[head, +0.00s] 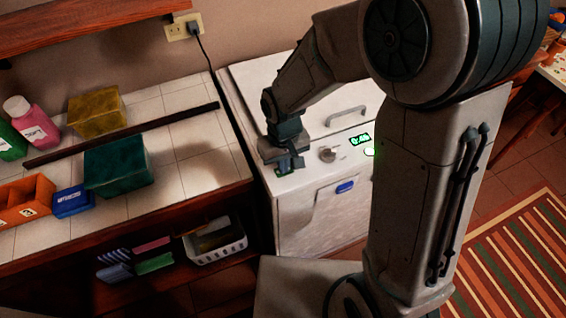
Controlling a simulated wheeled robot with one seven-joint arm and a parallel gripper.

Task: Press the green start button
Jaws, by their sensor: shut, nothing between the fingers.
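A white appliance (292,205) stands in the middle of the head view, right of the tiled counter. On its top front strip are a grey knob (327,154), a green lit display (360,139) and, below the display, a glowing green button (369,152). My gripper (289,170) is over the left part of that strip, pointing down, left of the knob. It is shut and holds nothing. It is apart from the green button, which lies well to its right, beside my arm's edge. I cannot tell whether the fingertips touch the strip.
A lid handle (346,113) rises behind the knob. The tiled counter (190,145) holds a teal box (118,165), a yellow box (97,111), an orange bin (27,200) and bottles. A white basket (215,241) sits on the shelf below. A striped rug (515,262) lies at right.

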